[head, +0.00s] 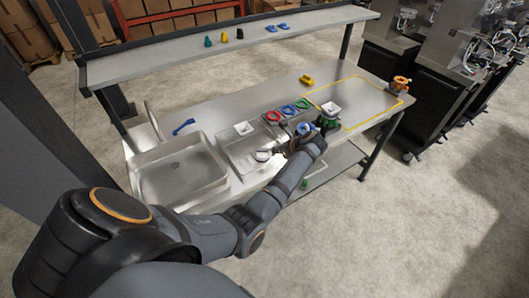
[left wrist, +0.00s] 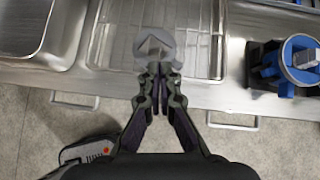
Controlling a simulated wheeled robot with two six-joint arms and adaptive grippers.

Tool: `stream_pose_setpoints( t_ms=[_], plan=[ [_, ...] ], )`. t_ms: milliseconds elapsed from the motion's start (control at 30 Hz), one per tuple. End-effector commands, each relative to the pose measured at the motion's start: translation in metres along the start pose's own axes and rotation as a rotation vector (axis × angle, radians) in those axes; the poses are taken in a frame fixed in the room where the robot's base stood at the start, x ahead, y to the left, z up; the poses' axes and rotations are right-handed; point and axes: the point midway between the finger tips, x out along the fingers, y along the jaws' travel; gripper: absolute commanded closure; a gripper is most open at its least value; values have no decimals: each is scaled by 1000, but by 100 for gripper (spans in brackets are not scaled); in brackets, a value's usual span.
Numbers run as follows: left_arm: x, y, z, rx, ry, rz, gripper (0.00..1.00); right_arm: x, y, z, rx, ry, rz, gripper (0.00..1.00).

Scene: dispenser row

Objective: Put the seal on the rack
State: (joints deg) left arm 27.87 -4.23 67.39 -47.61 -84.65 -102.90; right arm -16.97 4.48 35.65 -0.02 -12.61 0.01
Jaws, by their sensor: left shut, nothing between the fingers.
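A pale grey, ring-like piece, which looks like the seal (left wrist: 142,52), lies at the front part of the wire rack in the shallow steel basin. In the head view the seal (head: 262,155) is small and pale. The rack (left wrist: 203,52) shows as thin wires in the left wrist view; the basin with it (head: 235,150) is right of the sink. My left gripper (left wrist: 160,70) is shut and empty, its fingertips right at the seal's near edge; whether they touch it I cannot tell. In the head view the gripper (head: 277,153) is partly hidden by its own wrist. My right gripper is out of view.
A blue-and-black device (left wrist: 292,62) stands close to the right of the gripper. A green device (head: 327,123) is beside it. Red (head: 272,116), blue (head: 288,110) and green (head: 303,103) rings lie behind. The deep sink (head: 180,172) is left. A shelf (head: 230,45) overhangs the back.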

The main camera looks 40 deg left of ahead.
Motion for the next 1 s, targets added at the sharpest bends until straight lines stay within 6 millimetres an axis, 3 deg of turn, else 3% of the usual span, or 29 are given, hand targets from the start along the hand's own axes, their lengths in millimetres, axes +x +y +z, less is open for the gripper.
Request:
stream_pose_setpoints(
  t_ms=[167,500,1000],
  plan=[
    [31,1,2,2,-1,5,100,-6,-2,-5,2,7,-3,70],
    [86,1,0,0,1,3,100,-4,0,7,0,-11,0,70],
    [95,-1,-1,-1,1,2,100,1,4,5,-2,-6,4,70]
  ],
)
